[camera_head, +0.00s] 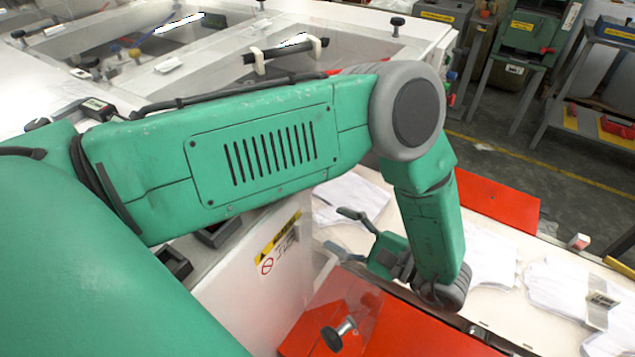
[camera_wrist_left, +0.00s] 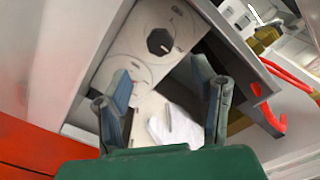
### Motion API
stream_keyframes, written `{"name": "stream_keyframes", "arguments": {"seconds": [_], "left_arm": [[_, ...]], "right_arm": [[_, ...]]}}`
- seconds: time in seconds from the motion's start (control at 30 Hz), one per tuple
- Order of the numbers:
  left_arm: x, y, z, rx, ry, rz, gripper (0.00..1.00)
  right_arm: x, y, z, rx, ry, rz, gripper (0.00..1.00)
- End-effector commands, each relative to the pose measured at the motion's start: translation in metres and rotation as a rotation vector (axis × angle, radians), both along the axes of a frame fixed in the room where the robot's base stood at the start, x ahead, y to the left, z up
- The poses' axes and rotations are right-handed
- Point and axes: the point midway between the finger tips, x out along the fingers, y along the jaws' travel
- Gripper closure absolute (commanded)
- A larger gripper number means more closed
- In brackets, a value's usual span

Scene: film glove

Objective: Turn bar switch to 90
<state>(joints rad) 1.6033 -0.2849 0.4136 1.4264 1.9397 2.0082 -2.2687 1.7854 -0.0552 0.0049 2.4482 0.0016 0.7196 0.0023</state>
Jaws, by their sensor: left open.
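My left arm (camera_head: 265,150) crosses the head view from the left and bends down at the right. My left gripper (camera_head: 348,234) points left, next to the side of the white machine, and is open. In the left wrist view its two fingers (camera_wrist_left: 162,82) stand apart with nothing between them. Beyond them is a pale plate (camera_wrist_left: 130,62) with a dark octagonal shape (camera_wrist_left: 160,42) and thin curved lines; I cannot tell if that shape is the bar switch. No bar switch can be made out for certain, and my arm hides part of the machine.
The white machine (camera_head: 285,285) carries a warning label (camera_head: 278,245). A clear panel with a metal-and-black knob (camera_head: 338,334) is near the red surface (camera_head: 400,325). White gloves (camera_head: 560,285) lie on the table at right. A red hook-like part (camera_wrist_left: 270,118) is right of the gripper.

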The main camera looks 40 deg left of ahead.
Motion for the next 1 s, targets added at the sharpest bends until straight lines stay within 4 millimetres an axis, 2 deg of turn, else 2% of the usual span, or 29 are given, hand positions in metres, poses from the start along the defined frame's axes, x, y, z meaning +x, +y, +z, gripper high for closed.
{"name": "stream_keyframes", "arguments": {"seconds": [0.03, 0.1, 0.3, 0.87, 1.0], "left_arm": [[0.001, -0.011, 0.0, 0.0, -0.003, -0.005, 0.47], [0.003, -0.021, -0.001, 0.0, -0.002, -0.004, 0.47], [0.005, -0.035, -0.001, -0.001, 0.001, -0.002, 0.47], [0.005, -0.037, -0.001, -0.002, 0.0, -0.002, 0.47], [0.017, -0.03, -0.003, -0.018, -0.052, -0.05, 0.47]], "right_arm": [[0.0, 0.0, 0.0, 0.0, 0.0, 0.0, 0.6], [0.0, 0.0, 0.0, 0.0, 0.0, 0.0, 0.6], [0.0, 0.001, 0.0, -0.001, 0.0, 0.0, 0.6], [0.003, 0.0, -0.001, 0.0, 0.003, 0.0, 0.6], [0.003, 0.0, -0.001, 0.0, 0.003, 0.0, 0.6]]}}
